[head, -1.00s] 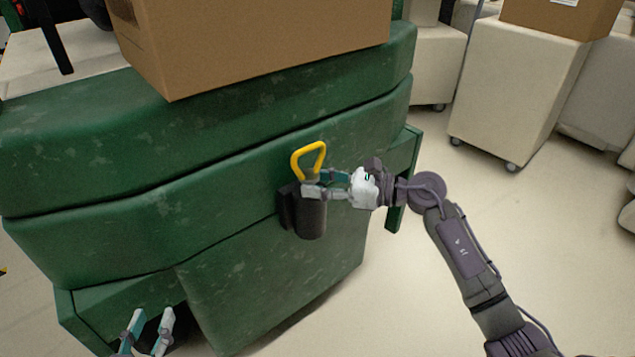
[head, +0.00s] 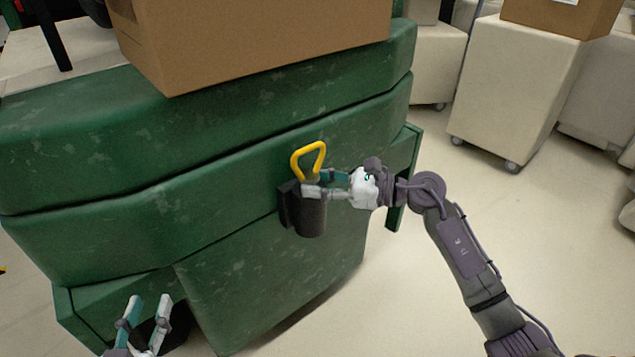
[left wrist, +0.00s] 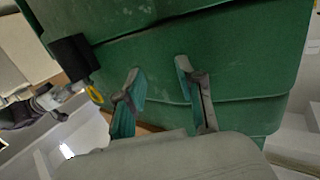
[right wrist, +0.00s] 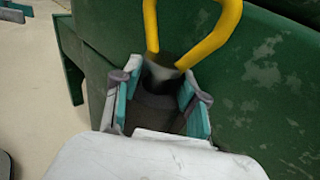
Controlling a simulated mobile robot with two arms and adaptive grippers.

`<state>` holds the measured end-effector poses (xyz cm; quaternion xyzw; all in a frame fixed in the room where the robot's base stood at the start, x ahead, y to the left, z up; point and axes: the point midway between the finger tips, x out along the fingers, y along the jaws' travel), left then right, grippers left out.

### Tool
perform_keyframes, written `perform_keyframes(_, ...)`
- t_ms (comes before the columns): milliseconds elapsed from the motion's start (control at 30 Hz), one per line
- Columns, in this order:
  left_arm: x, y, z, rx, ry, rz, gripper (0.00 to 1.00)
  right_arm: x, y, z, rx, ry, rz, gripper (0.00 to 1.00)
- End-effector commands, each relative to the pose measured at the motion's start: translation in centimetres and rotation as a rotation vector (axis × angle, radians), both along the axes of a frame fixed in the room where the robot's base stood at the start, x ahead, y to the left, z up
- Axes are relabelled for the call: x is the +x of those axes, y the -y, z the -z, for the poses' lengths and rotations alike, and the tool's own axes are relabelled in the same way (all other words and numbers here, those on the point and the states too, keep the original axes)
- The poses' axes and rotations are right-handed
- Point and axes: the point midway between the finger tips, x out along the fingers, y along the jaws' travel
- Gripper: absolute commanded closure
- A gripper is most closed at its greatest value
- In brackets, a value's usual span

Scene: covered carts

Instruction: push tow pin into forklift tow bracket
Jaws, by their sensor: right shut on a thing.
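The tow pin has a yellow loop handle (head: 307,160) and stands upright at the top of the dark tow bracket (head: 309,217) on the green forklift (head: 240,200). My right gripper (head: 316,184) is shut on the pin just below the loop, at the bracket's top. In the right wrist view the yellow handle (right wrist: 195,45) rises beyond the fingers, with the pin's grey collar (right wrist: 162,72) between them. How deep the pin sits is hidden. My left gripper (head: 147,307) is open and empty, low in front of the forklift.
A cardboard box (head: 255,40) rests on top of the forklift. Covered carts, one a pale block on wheels (head: 515,90), stand at the back right. The floor (head: 420,280) right of the forklift is clear apart from my right arm.

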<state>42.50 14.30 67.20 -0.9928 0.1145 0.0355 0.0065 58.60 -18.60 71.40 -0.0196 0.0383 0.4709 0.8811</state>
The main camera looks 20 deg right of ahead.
Motion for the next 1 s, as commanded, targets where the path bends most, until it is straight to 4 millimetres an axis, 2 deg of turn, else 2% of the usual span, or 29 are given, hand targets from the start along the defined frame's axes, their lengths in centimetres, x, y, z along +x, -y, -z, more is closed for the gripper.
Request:
perform_keyframes(467, 0.2, 0.2, -1.1, -0.017, 0.065, 0.004, 0.62, 0.0, 0.0, 0.3, 0.0, 0.001, 0.0, 1.0)
perform_keyframes(500, 0.2, 0.2, -1.1, -0.017, 0.065, 0.004, 0.62, 0.0, 0.0, 0.2, 0.0, 0.001, 0.0, 0.53)
perform_keyframes(633, 0.2, 0.2, -1.1, -0.016, 0.064, 0.004, 0.62, 0.0, 0.0, 0.3, -0.001, -0.001, -0.001, 0.31)
perform_keyframes(667, 0.1, 0.2, -1.1, -0.016, 0.064, 0.004, 0.62, 0.0, 0.0, 0.3, -0.001, -0.001, -0.001, 0.29)
perform_keyframes(1000, 0.1, 0.2, -1.1, -0.016, 0.063, 0.004, 0.62, -0.3, 0.3, 0.7, -0.006, -0.007, -0.002, 0.29)
